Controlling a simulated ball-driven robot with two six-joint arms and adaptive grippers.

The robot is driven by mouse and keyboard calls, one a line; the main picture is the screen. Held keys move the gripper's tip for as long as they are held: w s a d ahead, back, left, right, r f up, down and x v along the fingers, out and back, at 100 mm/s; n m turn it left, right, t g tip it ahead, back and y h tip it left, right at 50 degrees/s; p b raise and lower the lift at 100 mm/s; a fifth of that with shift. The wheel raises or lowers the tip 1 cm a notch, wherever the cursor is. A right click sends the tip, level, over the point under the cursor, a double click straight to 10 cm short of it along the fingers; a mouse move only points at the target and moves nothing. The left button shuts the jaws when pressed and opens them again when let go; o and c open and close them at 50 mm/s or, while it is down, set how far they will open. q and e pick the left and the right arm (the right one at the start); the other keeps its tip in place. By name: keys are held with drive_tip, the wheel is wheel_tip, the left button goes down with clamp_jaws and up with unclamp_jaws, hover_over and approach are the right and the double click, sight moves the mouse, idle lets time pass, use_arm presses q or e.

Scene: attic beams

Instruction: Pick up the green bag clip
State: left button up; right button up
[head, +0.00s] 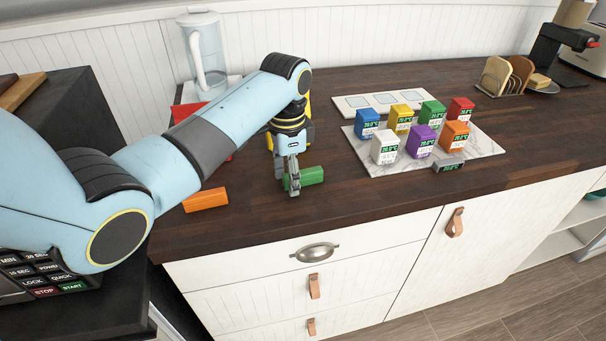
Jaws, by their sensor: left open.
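The green bag clip (312,176) lies on the dark wooden counter near its front edge, left of the middle of the head view. My left gripper (293,186) points down at the clip's left part. It is open, and a finger hides some of the clip. Green shows on both sides of that finger. I cannot tell whether the fingers touch the clip. My right gripper is not in view.
An orange block (205,200) lies left of the gripper. A marble board (376,165) at the right bears several coloured boxes and a small grey block (448,165). A clear pitcher (205,50) stands behind my arm. The counter between clip and board is clear.

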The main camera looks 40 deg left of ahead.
use_arm(q)
drive_tip(key=shift+f, duration=0.2)
drive_tip(key=c, duration=0.9)
drive_tip(key=shift+r, duration=0.1)
drive_tip(key=shift+r, duration=0.1)
